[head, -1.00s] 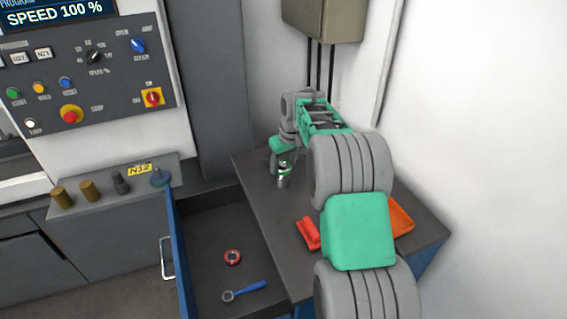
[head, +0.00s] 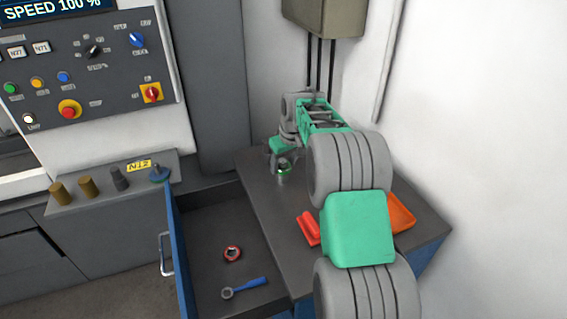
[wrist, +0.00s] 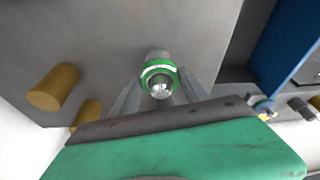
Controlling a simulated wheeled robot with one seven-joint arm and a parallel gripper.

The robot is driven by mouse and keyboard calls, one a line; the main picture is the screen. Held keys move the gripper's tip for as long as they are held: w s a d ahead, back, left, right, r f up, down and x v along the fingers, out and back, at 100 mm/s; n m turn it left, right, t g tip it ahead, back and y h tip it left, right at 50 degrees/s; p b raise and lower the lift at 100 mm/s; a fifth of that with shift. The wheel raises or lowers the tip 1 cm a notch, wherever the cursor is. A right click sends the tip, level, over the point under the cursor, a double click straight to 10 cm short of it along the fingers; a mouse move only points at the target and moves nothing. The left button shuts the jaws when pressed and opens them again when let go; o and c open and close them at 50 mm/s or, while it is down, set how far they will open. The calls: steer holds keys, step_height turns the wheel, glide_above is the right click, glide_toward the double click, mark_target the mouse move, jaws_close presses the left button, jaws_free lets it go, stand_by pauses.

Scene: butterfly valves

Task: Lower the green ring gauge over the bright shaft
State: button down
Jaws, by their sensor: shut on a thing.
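The green ring gauge (wrist: 147,75) is between the fingertips of my gripper (wrist: 160,82) in the wrist view. My gripper is shut on it. The bright shaft (wrist: 161,91) shows inside the ring, with its shiny end toward the camera, so the ring appears to be around it. A duller grey part (wrist: 157,54) shows beyond the ring. In the head view the green ring (head: 284,171) is small under my gripper (head: 283,163), low over the bench, with a short grey piece below it. Whether the ring touches its seat cannot be told.
The dark bench top (head: 262,185) carries a red block (head: 308,228) and an orange tray (head: 401,216). An open drawer (head: 215,218) holds a red ring (head: 232,254) and a blue-handled tool (head: 245,288). Brass cylinders (wrist: 53,87) stand left in the wrist view.

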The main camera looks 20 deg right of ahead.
mark_target(287, 170)
steer(key=shift+r, duration=0.1)
steer(key=shift+c, duration=2.3)
jaws_free()
steer(key=b+v, duration=0.1)
steer(key=v, duration=0.6)
steer(key=shift+r, duration=0.35)
